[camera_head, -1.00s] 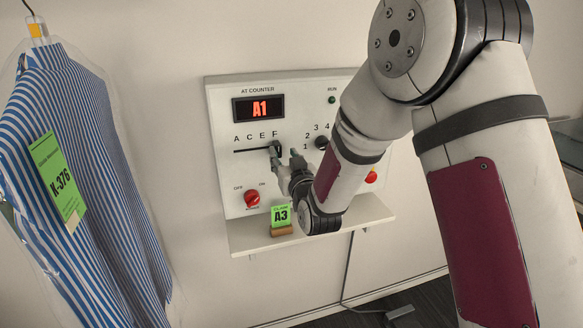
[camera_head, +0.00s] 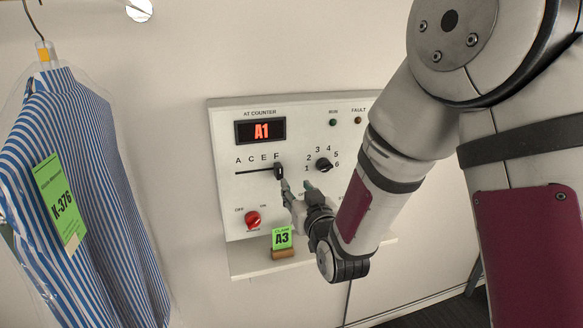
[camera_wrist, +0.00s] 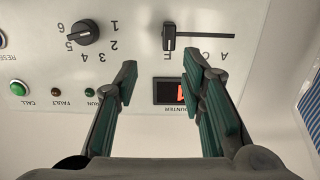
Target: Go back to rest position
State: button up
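My gripper (camera_head: 296,188) is in front of the control panel (camera_head: 222,150), below and right of the black slider knob (camera_head: 279,171). In the wrist view the two fingers of my gripper (camera_wrist: 162,72) are spread apart with nothing between them. The slider knob (camera_wrist: 169,37) stands clear beyond the fingertips, at the F end of its slot. The red display (camera_head: 261,131) reads A1. My forearm hides the right part of the panel.
A rotary dial (camera_head: 324,165) numbered 1 to 6 and a red switch (camera_head: 252,219) sit on the panel. A green A3 tag (camera_head: 282,238) stands on the shelf (camera_head: 250,267) below. A bagged striped shirt (camera_head: 100,200) with a K-376 tag hangs at left.

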jog(key=s+d+r+g+h, duration=0.2)
jog(key=s+d+r+g, duration=0.15)
jog(key=d+r, duration=0.2)
jog(key=s+d+m+g+h, duration=0.1)
jog(key=s+d+g, duration=0.1)
jog(key=s, duration=0.8)
jog(key=s+d+r+m+g, duration=0.1)
jog(key=s+d+g, duration=0.2)
jog(key=s, duration=0.7)
jog(key=s+d+r+m+g+h, duration=0.1)
jog(key=s+d+g, duration=0.1)
jog(key=s+d, duration=0.4)
jog(key=s, duration=0.4)
jog(key=shift+s+r+g+h, duration=0.15)
jog(key=shift+r+g+h, duration=0.05)
jog(key=shift+g+h, duration=0.15)
jog(key=shift+d, duration=0.1)
dwell(1.9)
